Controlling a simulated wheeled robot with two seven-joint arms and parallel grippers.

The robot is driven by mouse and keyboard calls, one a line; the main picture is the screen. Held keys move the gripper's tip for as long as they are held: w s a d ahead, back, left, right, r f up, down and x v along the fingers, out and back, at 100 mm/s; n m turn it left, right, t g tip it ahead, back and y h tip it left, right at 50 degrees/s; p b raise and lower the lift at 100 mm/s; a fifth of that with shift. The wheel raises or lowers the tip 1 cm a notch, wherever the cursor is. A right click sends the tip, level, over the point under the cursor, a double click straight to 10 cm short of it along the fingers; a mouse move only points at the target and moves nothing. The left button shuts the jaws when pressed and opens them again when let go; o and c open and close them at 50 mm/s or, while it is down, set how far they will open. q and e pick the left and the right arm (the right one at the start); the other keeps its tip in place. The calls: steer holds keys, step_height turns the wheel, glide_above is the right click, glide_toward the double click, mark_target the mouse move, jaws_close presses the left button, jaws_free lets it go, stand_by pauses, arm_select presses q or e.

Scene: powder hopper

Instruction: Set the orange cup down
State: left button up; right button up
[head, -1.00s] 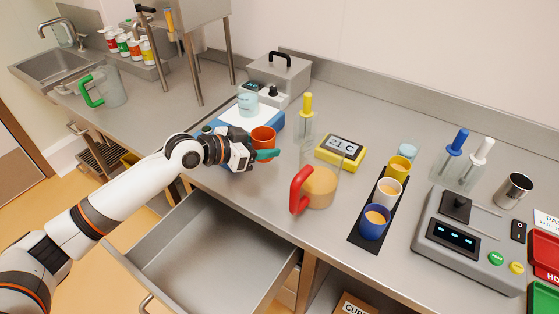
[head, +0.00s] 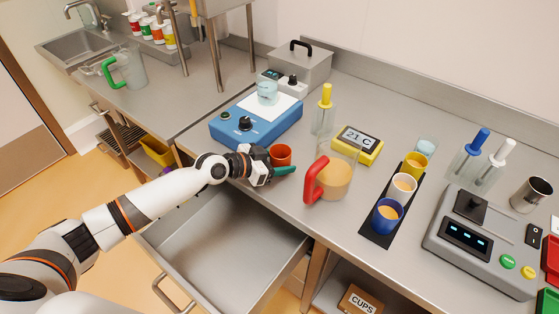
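The orange cup (head: 281,153) is upright near the front edge of the steel counter, above the open drawer's back end. My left gripper (head: 278,165) is at its near side. One teal finger shows across the front of the cup; the other finger is hidden. The gripper looks shut on the cup, which has moved along with it. I cannot tell whether the cup's base touches the counter, as the gripper covers it. My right gripper is not in view.
A blue device (head: 245,125) stands behind the cup. A jug with a red handle (head: 315,179) is to the right, with a yellow timer (head: 357,145) behind it. The open drawer (head: 225,250) lies below the counter edge. Bare counter (head: 310,140) separates the cup and timer.

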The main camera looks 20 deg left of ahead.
arm_select(q)
steer(key=shift+o, duration=1.3)
steer(key=b+v, duration=0.2)
steer(key=v, duration=0.8)
steer(key=shift+s+a+f+b, duration=0.1)
steer(key=shift+s+a+b, duration=0.15)
steer(key=shift+b, duration=0.15)
steer(key=shift+s+a+r, duration=0.35)
steer(key=shift+s+r, duration=0.05)
steer(key=shift+r, duration=0.05)
steer(key=shift+r, duration=0.1)
